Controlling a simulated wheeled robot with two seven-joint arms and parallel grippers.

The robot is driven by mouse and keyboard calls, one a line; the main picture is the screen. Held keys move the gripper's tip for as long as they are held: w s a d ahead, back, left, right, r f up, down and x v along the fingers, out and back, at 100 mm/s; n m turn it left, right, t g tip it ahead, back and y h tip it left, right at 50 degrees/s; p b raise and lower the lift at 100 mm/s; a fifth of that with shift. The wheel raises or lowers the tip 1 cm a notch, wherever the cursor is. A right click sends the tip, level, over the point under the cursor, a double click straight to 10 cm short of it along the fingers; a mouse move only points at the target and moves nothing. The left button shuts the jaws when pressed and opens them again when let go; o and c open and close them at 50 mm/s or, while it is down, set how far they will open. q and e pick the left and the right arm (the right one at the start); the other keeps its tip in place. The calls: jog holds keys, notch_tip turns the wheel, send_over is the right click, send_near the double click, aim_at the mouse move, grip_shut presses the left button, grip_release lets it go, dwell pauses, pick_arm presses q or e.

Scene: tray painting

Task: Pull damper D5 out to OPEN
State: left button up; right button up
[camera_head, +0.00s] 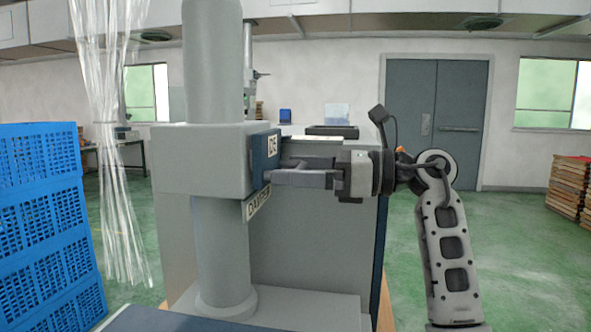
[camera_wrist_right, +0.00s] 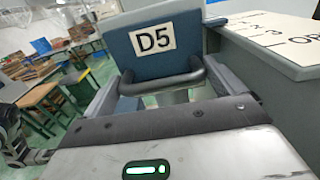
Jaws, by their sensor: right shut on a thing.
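Damper D5 shows as a blue plate (camera_head: 262,168) on the right side of a grey housing (camera_head: 200,160) around a vertical duct. In the right wrist view, the blue plate (camera_wrist_right: 186,60) carries a white D5 label (camera_wrist_right: 155,39) and a dark bar handle (camera_wrist_right: 165,84). My right gripper (camera_head: 275,176) reaches in from the right and is shut on the handle, close to the plate. Its fingers partly hide the handle in the head view. A scale strip (camera_wrist_right: 285,40) with numbers and part of a word starting "OP" lies right of the plate. My left gripper is not in view.
A tag reading DAMPER (camera_head: 257,198) hangs below the plate. Blue crates (camera_head: 45,220) stand at the left beside a clear strip curtain (camera_head: 115,170). A large grey cabinet (camera_head: 315,240) stands behind the duct.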

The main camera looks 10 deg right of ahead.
pick_arm(q)
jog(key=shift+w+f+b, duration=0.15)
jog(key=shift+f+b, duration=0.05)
jog(key=shift+b, duration=0.55)
pick_arm(e)
jog(key=v, duration=0.7)
jog(key=shift+d, duration=0.35)
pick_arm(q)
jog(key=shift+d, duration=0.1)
pick_arm(e)
jog(key=shift+s, duration=0.15)
jog(key=o, duration=1)
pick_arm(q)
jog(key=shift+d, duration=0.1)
pick_arm(e)
jog(key=shift+o, duration=0.2)
jog(key=shift+d, duration=0.15)
pick_arm(q)
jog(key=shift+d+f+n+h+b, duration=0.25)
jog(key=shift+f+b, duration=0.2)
jog(key=shift+b, duration=0.9)
pick_arm(e)
jog(key=v, duration=1.6)
